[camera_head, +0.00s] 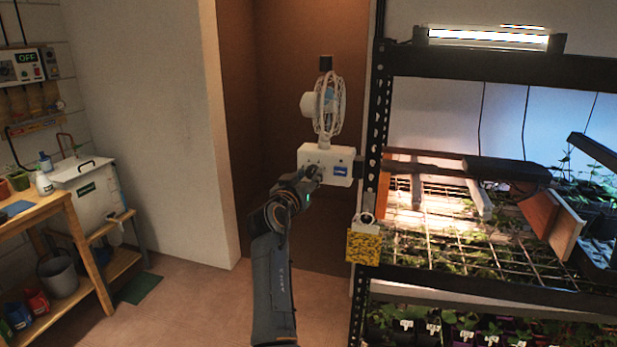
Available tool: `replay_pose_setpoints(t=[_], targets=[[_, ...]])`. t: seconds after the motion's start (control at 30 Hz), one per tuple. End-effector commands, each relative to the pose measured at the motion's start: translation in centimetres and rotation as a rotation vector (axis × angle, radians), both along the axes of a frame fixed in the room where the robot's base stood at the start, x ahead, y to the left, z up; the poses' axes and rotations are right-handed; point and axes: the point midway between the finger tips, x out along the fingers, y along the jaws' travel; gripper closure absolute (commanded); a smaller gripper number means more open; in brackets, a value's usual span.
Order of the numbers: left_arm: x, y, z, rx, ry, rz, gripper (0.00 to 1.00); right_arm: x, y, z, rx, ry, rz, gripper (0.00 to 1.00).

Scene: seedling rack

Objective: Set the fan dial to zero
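A white fan (327,106) with a round wire cage stands above a white control box (340,164), which is fixed beside the black rack post. The box has small dark marks and a blue label on its front. My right gripper (314,173) is at the lower front of the box, at the fan dial's place. The dial is mostly hidden behind the fingers, so its setting cannot be read. The fingers are too small and dark to tell whether they are closed on it. My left gripper is not in view.
The black rack (480,65) with seedling trays, a lamp and tilted wooden boards fills the right side. A yellow card (364,247) hangs on its post. A wooden bench (75,230) with containers stands at left. The floor (190,305) between is clear.

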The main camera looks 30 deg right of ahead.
Motion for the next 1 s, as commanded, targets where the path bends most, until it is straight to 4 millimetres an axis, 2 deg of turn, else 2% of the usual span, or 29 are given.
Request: replay_pose_setpoints(t=[0.03,0.13,0.57,1.0], targets=[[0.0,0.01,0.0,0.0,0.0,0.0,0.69,0.0,-0.03,-0.01,0.0,0.0,0.0,0.8],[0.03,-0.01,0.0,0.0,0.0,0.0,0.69,0.0,-0.04,-0.01,0.0,0.0,0.0,1.0],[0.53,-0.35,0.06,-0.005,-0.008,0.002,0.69,-0.02,-0.12,-0.01,-0.053,0.06,-0.002,1.0],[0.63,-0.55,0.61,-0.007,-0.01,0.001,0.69,0.0,-0.1,0.05,-0.291,0.337,-0.001,1.0]])
